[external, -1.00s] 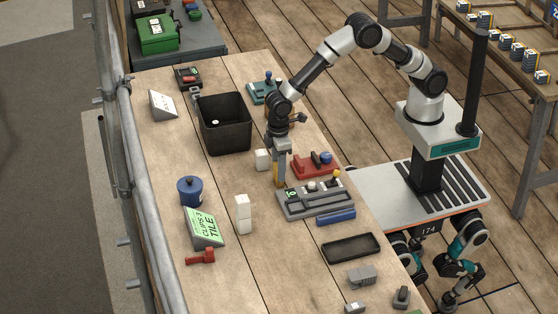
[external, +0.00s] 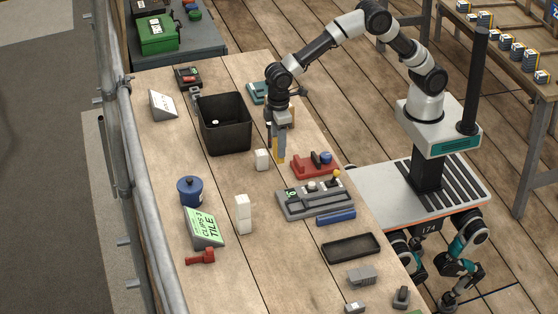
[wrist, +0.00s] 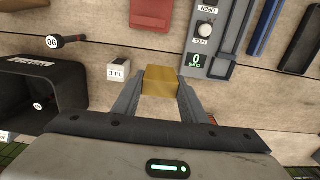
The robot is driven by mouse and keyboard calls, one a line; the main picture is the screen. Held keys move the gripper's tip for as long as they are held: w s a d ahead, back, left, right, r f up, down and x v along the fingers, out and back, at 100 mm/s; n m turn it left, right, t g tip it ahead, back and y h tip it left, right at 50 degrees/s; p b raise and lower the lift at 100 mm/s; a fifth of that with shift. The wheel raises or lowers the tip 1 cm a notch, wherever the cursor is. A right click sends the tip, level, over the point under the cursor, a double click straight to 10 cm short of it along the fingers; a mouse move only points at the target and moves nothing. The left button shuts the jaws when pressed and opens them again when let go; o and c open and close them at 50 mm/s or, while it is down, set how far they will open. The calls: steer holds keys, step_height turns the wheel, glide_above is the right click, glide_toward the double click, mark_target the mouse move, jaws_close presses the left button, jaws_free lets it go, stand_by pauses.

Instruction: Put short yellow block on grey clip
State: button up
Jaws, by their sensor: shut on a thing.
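The short yellow block (wrist: 161,82) is between the two fingers of my gripper (wrist: 158,98) in the wrist view. My gripper (external: 278,159) is shut on it, and its yellow (external: 279,148) shows between the fingers in the external view. My gripper points down above the wooden table, between a small white block and a red device. Small grey pieces, one ridged (external: 361,277) and another (external: 402,297), lie at the table's near right end. I cannot tell which grey piece is the clip.
The red device (external: 315,166) and a grey control panel (external: 316,199) with a blue bar (external: 336,217) stand right of my gripper. A white block (external: 262,160) marked TILE and a black bin (external: 225,123) are to its left. A dark tray (external: 350,247) lies nearer the camera.

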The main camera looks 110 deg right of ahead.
steer(key=w+a+r+n+p, duration=0.2)
steer(key=w+a+n, duration=0.1)
steer(key=a, duration=1.3)
steer(key=n+p, duration=0.3)
steer(key=n, duration=0.3)
glide_above(372, 270)
steer(key=f, duration=0.2)
steer(key=shift+f, duration=2.8)
